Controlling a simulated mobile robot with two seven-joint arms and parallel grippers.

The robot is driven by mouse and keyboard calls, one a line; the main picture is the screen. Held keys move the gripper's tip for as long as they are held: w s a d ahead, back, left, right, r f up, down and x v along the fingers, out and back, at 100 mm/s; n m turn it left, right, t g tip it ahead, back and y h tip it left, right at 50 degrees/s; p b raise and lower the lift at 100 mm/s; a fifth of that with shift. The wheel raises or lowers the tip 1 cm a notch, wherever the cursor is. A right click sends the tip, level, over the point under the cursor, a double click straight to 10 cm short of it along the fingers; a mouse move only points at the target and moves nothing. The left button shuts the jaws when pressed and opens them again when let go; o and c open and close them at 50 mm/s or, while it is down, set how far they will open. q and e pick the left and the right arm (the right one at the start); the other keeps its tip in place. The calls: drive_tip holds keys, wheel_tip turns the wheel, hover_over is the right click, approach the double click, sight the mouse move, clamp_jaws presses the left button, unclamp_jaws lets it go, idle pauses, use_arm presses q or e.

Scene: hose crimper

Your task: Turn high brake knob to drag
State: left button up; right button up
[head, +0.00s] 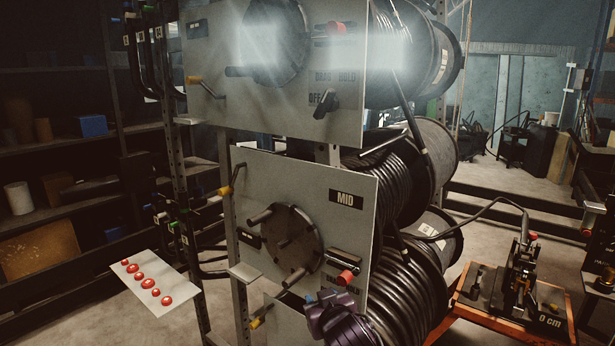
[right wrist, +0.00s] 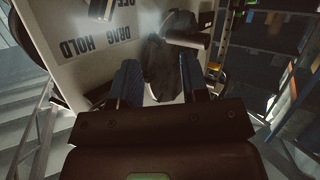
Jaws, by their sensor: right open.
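The high panel (head: 225,75) is at the top of the reel stand in the head view. Its black brake knob (head: 325,103) sits tilted at the lower right, beside "OFF" and below "DRAG HOLD"; I cannot tell its setting. My right gripper (head: 318,297) is well below it, at the lower edge of the MID panel (head: 300,185). A panel with upside-down "DRAG", "HOLD" and "OFF" lettering lies behind. Contact is unclear. My left gripper is out of view.
Hose reels (head: 425,165) stand behind the panels. Yellow (head: 224,190) and red (head: 346,277) handles stick out from the MID panel. A white plate with several red buttons (head: 140,279) is at left. An orange cart (head: 490,318) stands at right.

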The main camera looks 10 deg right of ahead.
sight(322, 103)
drive_tip(key=w+a+r+m+h, duration=0.2)
drive_tip(key=w+r+m+h, duration=0.15)
drive_tip(key=r, duration=0.65)
drive_tip(key=w+a+r+m+h, duration=0.2)
drive_tip(key=w+r+m+h, duration=0.15)
drive_tip(key=r, duration=0.65)
drive_tip(key=s+r+m+g+h, duration=0.1)
drive_tip(key=s+r+m+h, duration=0.1)
drive_tip(key=r+m, duration=0.35)
drive_tip(key=s+a+r+m+g+h, duration=0.1)
drive_tip(key=r+m+h, duration=0.15)
drive_tip(key=r, duration=0.55)
drive_tip(key=s+r+m+g+h, duration=0.1)
drive_tip(key=s+r+m+h, duration=0.15)
drive_tip(key=r, duration=0.45)
drive_tip(key=shift+m, duration=0.35)
drive_tip(key=p+x, duration=0.1)
drive_tip(key=x, duration=0.7)
drive_tip(key=shift+w+d+r+p, duration=0.2)
drive_tip(key=shift+w+p, duration=0.15)
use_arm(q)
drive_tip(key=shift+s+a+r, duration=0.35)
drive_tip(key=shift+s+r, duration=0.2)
use_arm(e)
drive_tip(key=shift+w+d, duration=0.35)
drive_tip(key=shift+d, duration=0.05)
drive_tip(key=shift+c, duration=0.3)
